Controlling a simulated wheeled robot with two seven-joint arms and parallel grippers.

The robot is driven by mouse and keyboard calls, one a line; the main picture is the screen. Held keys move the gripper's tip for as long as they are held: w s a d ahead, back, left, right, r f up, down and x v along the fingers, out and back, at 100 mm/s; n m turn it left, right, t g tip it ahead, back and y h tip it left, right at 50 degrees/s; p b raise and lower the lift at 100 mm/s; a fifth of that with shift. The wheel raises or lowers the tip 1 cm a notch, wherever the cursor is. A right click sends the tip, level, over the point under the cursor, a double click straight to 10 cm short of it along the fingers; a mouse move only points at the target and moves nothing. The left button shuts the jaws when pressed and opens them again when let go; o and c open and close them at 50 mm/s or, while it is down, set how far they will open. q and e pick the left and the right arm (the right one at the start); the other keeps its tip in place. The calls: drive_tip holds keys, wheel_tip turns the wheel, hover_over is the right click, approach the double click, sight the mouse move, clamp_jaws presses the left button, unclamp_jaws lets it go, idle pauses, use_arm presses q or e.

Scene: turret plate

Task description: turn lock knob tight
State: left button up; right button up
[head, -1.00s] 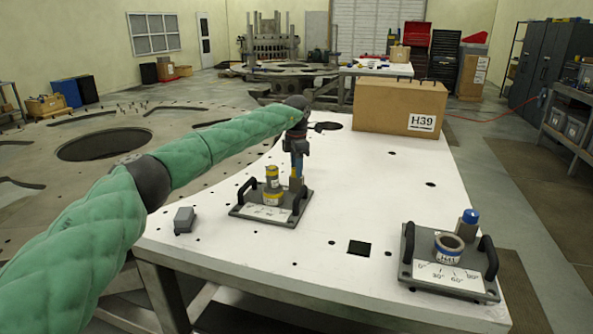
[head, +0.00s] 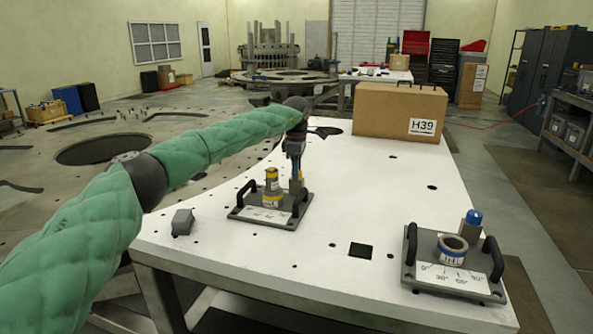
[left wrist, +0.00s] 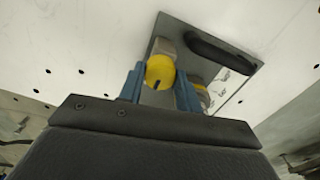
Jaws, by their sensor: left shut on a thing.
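My left gripper (head: 296,178) stands over the back right of the nearer-left grey fixture plate (head: 248,214), fingers pointing down. In the left wrist view its blue fingers (left wrist: 160,88) are shut on a round yellow knob (left wrist: 160,70) with a dark slot mark. The knob sits beside a grey block (left wrist: 166,45). In the head view the fingers mostly hide this knob. Left of it on the plate stands a yellow-banded post (head: 272,187) above a white scale label (head: 262,215). My right gripper is not in view.
A second fixture plate (head: 412,272) at the right has a blue knob (head: 473,217), a ring marked H41 (head: 452,246) and two black handles. A grey box (head: 183,222) lies at left. A carton marked H39 (head: 398,110) stands behind. White table (head: 340,190) between is mostly clear.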

use_arm(q)
drive_tip(key=shift+f, duration=0.1)
drive_tip(key=o, duration=1)
drive_tip(key=shift+r, duration=0.2)
